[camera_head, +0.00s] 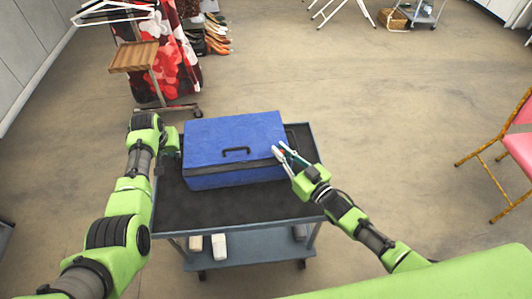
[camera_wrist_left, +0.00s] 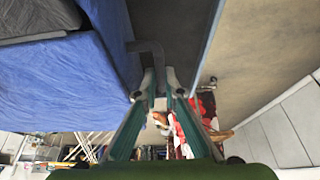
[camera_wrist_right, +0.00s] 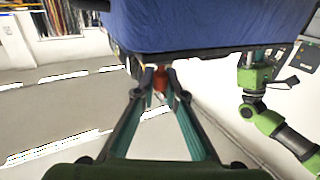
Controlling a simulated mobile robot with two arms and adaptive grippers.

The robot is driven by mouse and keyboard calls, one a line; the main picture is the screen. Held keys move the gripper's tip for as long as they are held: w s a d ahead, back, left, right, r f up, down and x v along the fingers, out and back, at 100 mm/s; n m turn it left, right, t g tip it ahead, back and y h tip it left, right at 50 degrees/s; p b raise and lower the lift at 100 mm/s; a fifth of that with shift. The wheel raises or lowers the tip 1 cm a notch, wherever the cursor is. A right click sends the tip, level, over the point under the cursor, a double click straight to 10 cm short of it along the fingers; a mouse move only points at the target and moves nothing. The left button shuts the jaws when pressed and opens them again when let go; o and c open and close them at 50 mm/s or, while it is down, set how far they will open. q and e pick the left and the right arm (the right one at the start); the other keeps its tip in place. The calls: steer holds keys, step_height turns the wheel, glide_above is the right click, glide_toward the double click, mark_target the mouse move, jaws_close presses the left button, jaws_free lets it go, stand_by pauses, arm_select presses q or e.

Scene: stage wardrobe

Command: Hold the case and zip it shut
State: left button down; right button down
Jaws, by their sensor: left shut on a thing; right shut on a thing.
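The blue case (camera_head: 225,138) lies on the black top of a trolley (camera_head: 240,207), a black handle (camera_head: 236,151) on its upper face. A dark seam runs along its front edge. My left gripper (camera_head: 176,142) is at the case's left side; in the left wrist view its fingers (camera_wrist_left: 160,78) are closed on a dark loop handle (camera_wrist_left: 147,48) beside the blue fabric.
A wooden-topped stand (camera_head: 134,56) and a clothes rack (camera_head: 115,10) with red patterned clothes stand behind left, with shoes (camera_head: 215,35) beside. A pink chair (camera_head: 520,145) stands right. The trolley's lower shelf (camera_head: 250,250) holds pale items. Open floor lies behind the trolley.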

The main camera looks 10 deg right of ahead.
arm_select(q)
steer(key=shift+a, duration=0.25)
arm_select(e)
steer(key=shift+d, duration=0.25)
steer(key=c, duration=2)
jaws_free()
steer(key=shift+c, duration=0.2)
arm_select(q)
steer(key=shift+d, duration=0.1)
arm_select(e)
steer(key=shift+a, duration=0.1)
steer(key=shift+s, duration=0.4)
arm_select(q)
steer(key=shift+d, duration=0.15)
arm_select(e)
steer(key=v, duration=1.1)
steer(key=shift+d, duration=0.25)
